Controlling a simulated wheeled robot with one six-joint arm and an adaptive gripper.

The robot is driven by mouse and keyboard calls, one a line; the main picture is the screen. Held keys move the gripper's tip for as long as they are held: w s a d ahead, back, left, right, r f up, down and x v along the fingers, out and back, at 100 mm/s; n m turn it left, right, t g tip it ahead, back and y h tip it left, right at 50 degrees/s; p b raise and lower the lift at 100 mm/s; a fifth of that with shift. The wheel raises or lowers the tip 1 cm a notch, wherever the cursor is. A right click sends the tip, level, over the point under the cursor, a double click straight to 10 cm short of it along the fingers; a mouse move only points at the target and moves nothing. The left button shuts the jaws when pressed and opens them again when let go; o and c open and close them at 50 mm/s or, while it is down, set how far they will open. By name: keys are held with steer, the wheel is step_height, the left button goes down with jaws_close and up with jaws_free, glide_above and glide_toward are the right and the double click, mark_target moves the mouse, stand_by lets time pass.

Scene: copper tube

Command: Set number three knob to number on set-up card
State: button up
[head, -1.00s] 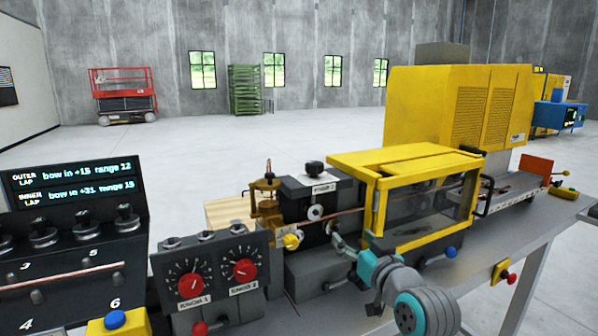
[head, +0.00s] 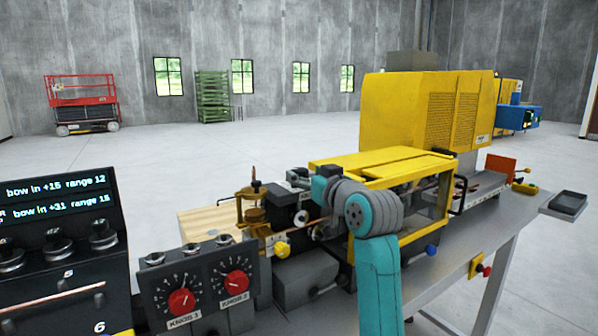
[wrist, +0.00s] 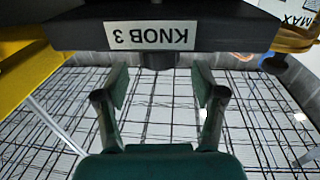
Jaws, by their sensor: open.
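The black block labelled KNOB 3 (wrist: 152,36) fills the top of the wrist view, its label upside down. A small dark piece (wrist: 158,61), probably the knob, shows just below the label, between the fingertips. My gripper (wrist: 160,88) is open, one finger on each side of this piece, with gaps showing. No set-up card can be made out. The knob's pointer and scale cannot be read.
Red dials knob 1 (head: 181,302) and knob 2 (head: 236,282) stand on a panel at the front left. A lit display (head: 60,195) shows bow and range values. The yellow-framed guard (head: 385,160) is close beside my arm. A yellow knob (head: 283,249) sticks out in front.

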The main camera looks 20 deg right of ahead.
mark_target(304, 173)
steer(key=shift+x, duration=2.1)
steer(key=c, duration=1.2)
